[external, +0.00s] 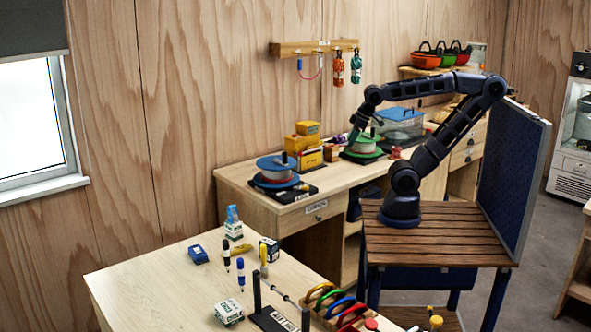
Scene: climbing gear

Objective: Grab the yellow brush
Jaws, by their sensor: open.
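A small elongated yellow item (240,249), which looks like the yellow brush, lies on the near light-wood table (150,285). It is too small to make out its bristles. My gripper (352,138) points down at the end of my raised arm, over the back bench near a spool with a green rim (363,146). It is open, and no held object shows. It is well apart from the yellow item, farther back and to the right.
Beside the yellow item are blue and black markers (240,272), a blue block (198,254) and small boxes (229,313). A rack with coloured carabiners (322,292) and a black stand (270,318) are to the right. The table's left part is clear.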

